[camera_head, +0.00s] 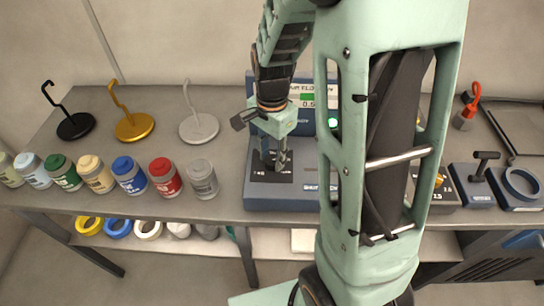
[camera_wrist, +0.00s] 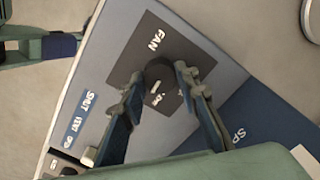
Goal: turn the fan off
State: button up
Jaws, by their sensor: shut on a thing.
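The fan knob (camera_wrist: 158,70) is a round dark knob on a dark plate with the word FAN (camera_wrist: 156,40), in the wrist view. My gripper (camera_wrist: 160,77) is shut on the knob, with one finger on each side of it. In the head view my gripper (camera_head: 275,160) points down at the left part of the blue-grey control panel (camera_head: 265,200). There the fingers mostly hide the knob. A display (camera_head: 307,100) on the panel's upright back reads AIR FLOW with a green bar, partly behind my arm. A green light (camera_head: 333,122) glows below it.
Several capped jars (camera_head: 130,176) stand left of the panel, with black, gold and white hook stands (camera_head: 199,126) behind them. To the right are a blue-based handle device (camera_head: 475,185) and a ring device (camera_head: 521,184).

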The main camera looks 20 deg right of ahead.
aim_at(272, 160)
jog(key=n+b, duration=0.1)
jog(key=n, duration=0.3)
jog(key=shift+n, duration=0.3)
jog(key=n+b, duration=0.1)
jog(key=n, duration=0.3)
jog(key=shift+n, duration=0.3)
jog(key=n, duration=0.3)
jog(key=shift+n, duration=0.3)
jog(key=n, duration=0.4)
jog(key=shift+n, duration=0.3)
jog(key=o, duration=1.2)
jog(key=shift+c, duration=0.2)
jog(key=shift+r, duration=0.1)
notch_tip(272, 160, up, 12)
